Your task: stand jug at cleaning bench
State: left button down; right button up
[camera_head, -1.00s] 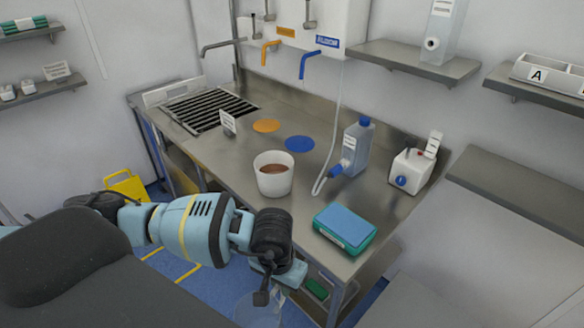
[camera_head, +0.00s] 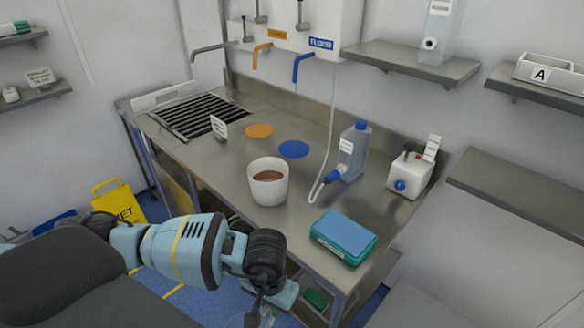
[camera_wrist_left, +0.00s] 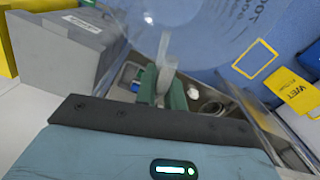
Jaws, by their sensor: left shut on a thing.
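My left gripper (camera_head: 262,302) is at the bottom of the head view, in front of the bench's near edge and lower than its top. In the left wrist view its green fingers (camera_wrist_left: 163,88) are shut on the handle of a clear jug (camera_wrist_left: 215,28) with printed measuring marks. The jug's body fills the top of that view; in the head view it is almost wholly cut off by the lower edge. The steel cleaning bench (camera_head: 222,178) runs across the middle, with an orange disc (camera_head: 259,131) and a blue disc (camera_head: 293,149) on top. My right gripper is not in view.
On the bench stand a white tub of brown liquid (camera_head: 268,182), a blue-capped bottle (camera_head: 353,152), a white device (camera_head: 409,172), a green-and-blue box (camera_head: 343,236) and a small sign (camera_head: 219,127). Taps overhang the back. A yellow wet-floor sign (camera_head: 118,202) stands left of the bench.

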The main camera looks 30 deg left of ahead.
aim_at(236, 159)
jog(key=j+z, duration=0.1)
jog(key=j, duration=0.35)
jog(key=j+z, duration=0.15)
jog(key=j, duration=0.35)
jog(key=j+z, duration=0.1)
jog(key=j, duration=0.35)
jog(key=j+z, duration=0.1)
jog(key=j, duration=0.4)
jog(key=k+j+z, duration=0.15)
jog(key=j, duration=0.3)
jog(key=j+z, duration=0.1)
jog(key=j, duration=0.35)
jog(key=k+j+z, duration=0.15)
jog(key=j, duration=0.3)
jog(key=k+j+z, duration=0.1)
jog(key=j, duration=0.3)
